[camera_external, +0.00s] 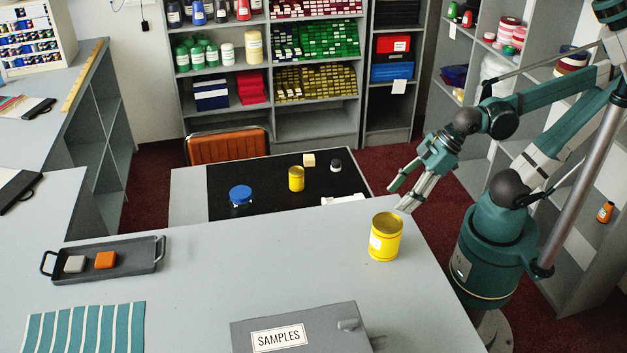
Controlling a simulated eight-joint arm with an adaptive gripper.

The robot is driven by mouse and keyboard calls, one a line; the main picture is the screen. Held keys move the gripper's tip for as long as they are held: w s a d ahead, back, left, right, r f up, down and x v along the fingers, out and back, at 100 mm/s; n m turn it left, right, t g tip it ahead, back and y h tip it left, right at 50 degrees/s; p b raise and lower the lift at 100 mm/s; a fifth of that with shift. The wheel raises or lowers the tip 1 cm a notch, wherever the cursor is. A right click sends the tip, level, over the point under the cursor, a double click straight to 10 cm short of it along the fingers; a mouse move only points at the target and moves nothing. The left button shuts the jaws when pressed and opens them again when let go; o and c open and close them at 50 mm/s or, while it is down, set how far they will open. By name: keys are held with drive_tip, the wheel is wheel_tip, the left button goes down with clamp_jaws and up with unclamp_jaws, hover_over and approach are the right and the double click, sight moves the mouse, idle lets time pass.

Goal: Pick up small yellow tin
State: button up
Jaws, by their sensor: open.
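The small yellow tin (296,179) stands upright on the black mat (235,172), near its middle. A larger yellow tin (385,237) with a pale label stands upright on the grey counter, closer to the camera. My gripper (399,198) is open and empty, with its fingers pointing down and left. In the picture it is to the right of the small tin and just above the larger tin, apart from the small one. Its exact height cannot be told.
The counter holds a dark tray (130,265) and a grey SAMPLES box (300,328). Shelves stand behind.

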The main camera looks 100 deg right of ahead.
drive_tip(key=shift+m+h, duration=0.3)
drive_tip(key=shift+m, duration=0.2)
drive_tip(key=w+d+p, duration=0.1)
drive_tip(key=w+d, duration=0.1)
drive_tip(key=w+d+r+p, duration=0.1)
drive_tip(key=w+d, duration=0.1)
drive_tip(key=w, duration=0.1)
drive_tip(key=w+d+r+p, duration=0.1)
drive_tip(key=w+d, duration=0.1)
drive_tip(key=w, duration=0.1)
drive_tip(key=w+d+f+m+p, duration=0.1)
drive_tip(key=w+d+p, duration=0.2)
drive_tip(key=w+d, duration=0.5)
drive_tip(key=m+g+h+p, duration=0.1)
drive_tip(key=m+p, duration=0.1)
drive_tip(key=p, duration=0.4)
hover_over(299, 171)
drive_tip(key=s+a, duration=0.2)
drive_tip(key=s, duration=0.1)
wheel_tip(299, 171, down, 10)
drive_tip(key=shift+w+d+f+h, duration=0.25)
drive_tip(key=shift+d+h, duration=0.05)
drive_tip(key=shift+d, duration=0.2)
drive_tip(key=shift+f, duration=0.1)
drive_tip(key=shift+x, duration=1.15)
drive_tip(key=shift+f, duration=0.15)
